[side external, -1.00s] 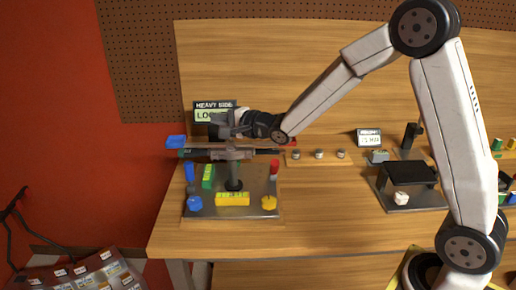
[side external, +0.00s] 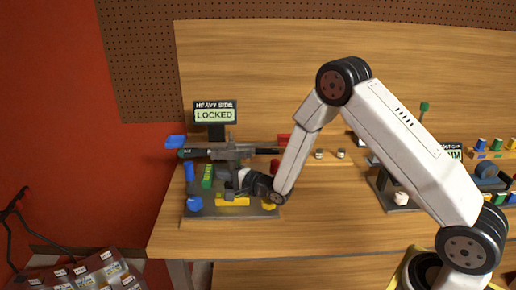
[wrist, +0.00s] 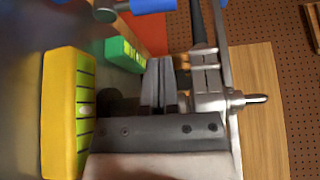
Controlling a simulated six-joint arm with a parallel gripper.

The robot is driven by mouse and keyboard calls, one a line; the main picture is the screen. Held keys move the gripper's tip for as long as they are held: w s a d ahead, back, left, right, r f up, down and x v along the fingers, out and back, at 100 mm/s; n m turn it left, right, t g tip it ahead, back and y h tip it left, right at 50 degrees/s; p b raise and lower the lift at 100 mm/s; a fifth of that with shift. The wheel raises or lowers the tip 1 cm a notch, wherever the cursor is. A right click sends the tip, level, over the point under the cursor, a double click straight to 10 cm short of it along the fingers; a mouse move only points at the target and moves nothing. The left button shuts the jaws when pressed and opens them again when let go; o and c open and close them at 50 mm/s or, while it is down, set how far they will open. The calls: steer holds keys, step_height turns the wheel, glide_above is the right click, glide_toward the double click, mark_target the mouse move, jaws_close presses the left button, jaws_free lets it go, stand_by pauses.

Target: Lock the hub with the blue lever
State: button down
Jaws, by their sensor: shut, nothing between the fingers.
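The blue lever (side external: 189,171) stands upright at the left of the base plate (side external: 235,212). A blue handle on a metal pivot, which looks like this lever, lies across the top of the wrist view (wrist: 153,5). The hub (side external: 231,152) carries the long dark rotor (side external: 196,153) above the plate. My gripper (side external: 231,181) is low at the front of the hub post, right of the lever and apart from it. Its fingers (wrist: 161,68) are together and empty. My gripper and wrist hide most of the post.
The display (side external: 215,115) reads "HEAVY SIDE LOCKED". A yellow level (wrist: 68,113) and a green level (wrist: 124,53) are close to my fingers. A blue knob (side external: 194,203) and a yellow knob (side external: 269,205) sit at the plate's front corners.

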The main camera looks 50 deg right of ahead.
mark_target(190, 174)
steer(key=shift+f, duration=0.35)
steer(key=shift+w, duration=0.15)
steer(key=shift+x, duration=4.85)
